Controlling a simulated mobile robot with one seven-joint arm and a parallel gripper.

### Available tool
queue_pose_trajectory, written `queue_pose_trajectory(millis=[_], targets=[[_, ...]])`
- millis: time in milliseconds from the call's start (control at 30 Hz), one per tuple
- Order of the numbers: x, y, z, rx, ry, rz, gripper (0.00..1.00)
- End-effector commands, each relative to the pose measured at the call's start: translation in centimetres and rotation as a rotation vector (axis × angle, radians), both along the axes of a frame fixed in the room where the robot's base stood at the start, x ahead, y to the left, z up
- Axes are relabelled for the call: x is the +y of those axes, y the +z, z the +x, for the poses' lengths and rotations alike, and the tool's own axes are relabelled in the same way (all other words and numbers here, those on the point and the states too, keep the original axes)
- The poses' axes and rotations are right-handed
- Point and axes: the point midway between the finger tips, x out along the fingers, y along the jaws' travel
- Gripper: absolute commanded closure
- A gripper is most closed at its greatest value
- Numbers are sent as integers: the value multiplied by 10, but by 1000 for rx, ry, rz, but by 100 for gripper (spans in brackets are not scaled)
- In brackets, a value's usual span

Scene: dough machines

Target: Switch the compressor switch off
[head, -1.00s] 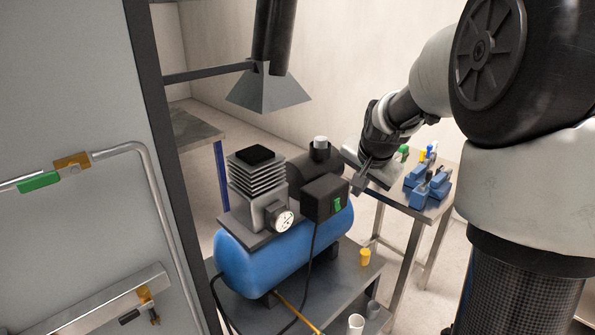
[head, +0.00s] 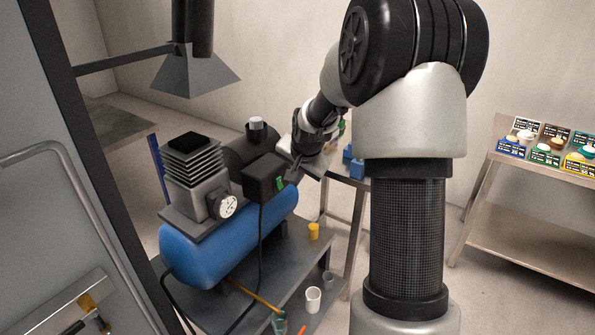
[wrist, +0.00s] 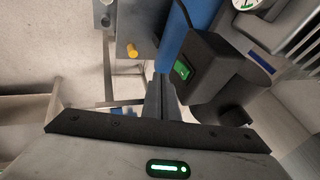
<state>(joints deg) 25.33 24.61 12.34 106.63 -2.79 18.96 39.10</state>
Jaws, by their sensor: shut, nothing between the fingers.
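The compressor has a blue tank (head: 215,248) and a black switch box (head: 262,180) on its right end. The compressor switch (head: 281,184) is a small green rocker on the face of that box. In the wrist view the green switch (wrist: 181,69) shows on the black box (wrist: 208,68), just right of the fingertips. My gripper (head: 293,176) is beside the box at its right, with its fingers pointing toward it. In the wrist view my gripper's fingers (wrist: 162,86) are shut and empty. I cannot tell whether they touch the box.
The compressor stands on a grey bench (head: 290,265) with a yellow cylinder (head: 313,231) and a white cup (head: 313,299). A round gauge (head: 228,206) sits left of the box. A table with blue holders (head: 352,165) is behind my gripper. A steel shelf (head: 530,215) stands at right.

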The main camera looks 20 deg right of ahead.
Motion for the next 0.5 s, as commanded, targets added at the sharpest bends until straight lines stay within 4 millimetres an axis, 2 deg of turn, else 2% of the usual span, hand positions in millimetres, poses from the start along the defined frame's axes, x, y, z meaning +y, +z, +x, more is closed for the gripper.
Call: queue_pose_trajectory(millis=[33, 133, 300, 500], targets=[[0, -12, 6, 4, 2, 1, 100], [1, -26, 16, 2, 3, 1, 100], [14, -32, 35, 1, 3, -1, 100], [19, -36, 43, 0, 1, -1, 100]])
